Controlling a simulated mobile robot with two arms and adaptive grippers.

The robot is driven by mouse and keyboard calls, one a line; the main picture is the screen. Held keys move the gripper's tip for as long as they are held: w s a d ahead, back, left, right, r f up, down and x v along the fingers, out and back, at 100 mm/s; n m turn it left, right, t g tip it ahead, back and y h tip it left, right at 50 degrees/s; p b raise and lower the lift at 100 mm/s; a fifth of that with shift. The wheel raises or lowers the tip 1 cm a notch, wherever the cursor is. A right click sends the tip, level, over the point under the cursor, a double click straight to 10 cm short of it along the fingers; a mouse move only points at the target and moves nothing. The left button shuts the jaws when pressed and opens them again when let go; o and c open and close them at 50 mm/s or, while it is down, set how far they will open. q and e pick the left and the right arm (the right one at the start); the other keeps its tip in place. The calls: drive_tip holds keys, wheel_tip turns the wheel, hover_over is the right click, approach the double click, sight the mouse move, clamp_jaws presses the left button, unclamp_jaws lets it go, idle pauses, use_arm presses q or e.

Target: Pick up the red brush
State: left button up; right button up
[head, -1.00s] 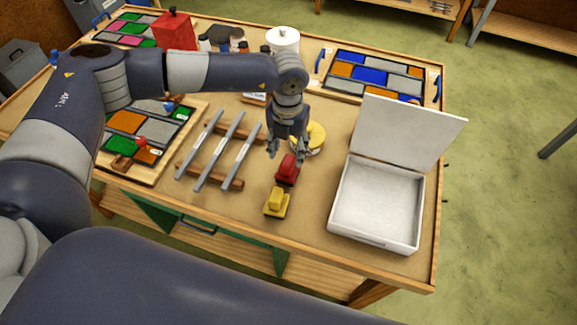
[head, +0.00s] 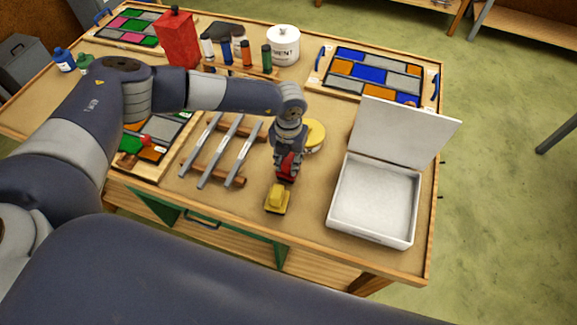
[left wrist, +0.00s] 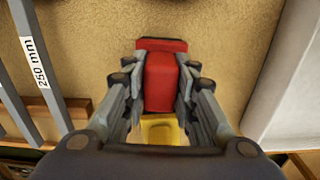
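The red brush (left wrist: 160,82) stands on the table between the two fingers of my left gripper (left wrist: 161,76) in the left wrist view. The fingers lie close along both sides of its handle. I cannot tell whether they press on it. In the head view the red brush (head: 288,167) shows partly, under and behind my left gripper (head: 285,162), which points down. A yellow brush (head: 277,199) stands just in front of the red one, and part of it shows in the left wrist view (left wrist: 160,131). My right gripper is not in view.
An open white box (head: 375,201) stands to the right. Grey metal strips (head: 222,150) on wooden bars lie to the left. A round yellow object (head: 315,135) sits just behind the gripper. Glass panels, bottles and a white canister (head: 284,46) stand farther back.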

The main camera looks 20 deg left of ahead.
use_arm(q)
clamp_jaws()
drive_tip(key=shift+r, duration=0.15)
drive_tip(key=shift+w+r+b, duration=0.1)
drive_tip(key=shift+r+b, duration=0.2)
drive_tip(key=shift+r, duration=0.1)
wheel_tip(320, 180, up, 8)
drive_tip(key=b, duration=0.3)
drive_tip(key=shift+r, duration=0.5)
drive_tip(key=shift+o, duration=1.2)
unclamp_jaws()
drive_tip(key=c, duration=0.4)
